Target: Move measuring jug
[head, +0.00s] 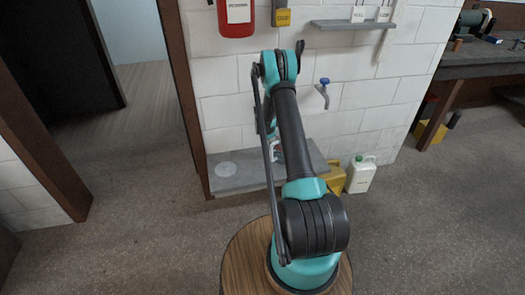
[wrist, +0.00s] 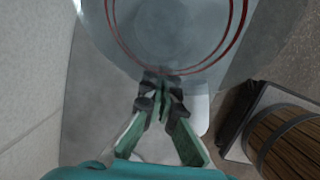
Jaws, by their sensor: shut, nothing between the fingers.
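The measuring jug (wrist: 185,35) is clear, with red rings near its rim, and fills the top of the wrist view, seen from above. In the head view it is mostly hidden behind my arm, low over the grey ledge. My gripper (wrist: 160,84) is shut, with its fingertips together at the jug's near edge in the picture. I cannot tell whether they touch it. A pale piece (wrist: 197,112) beside the fingers may be the jug's handle. In the head view my gripper is hidden by the arm.
A tap (head: 322,92) sticks out above. A yellow container (head: 335,179) and a white canister (head: 360,174) stand at right. Floor at left is clear.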

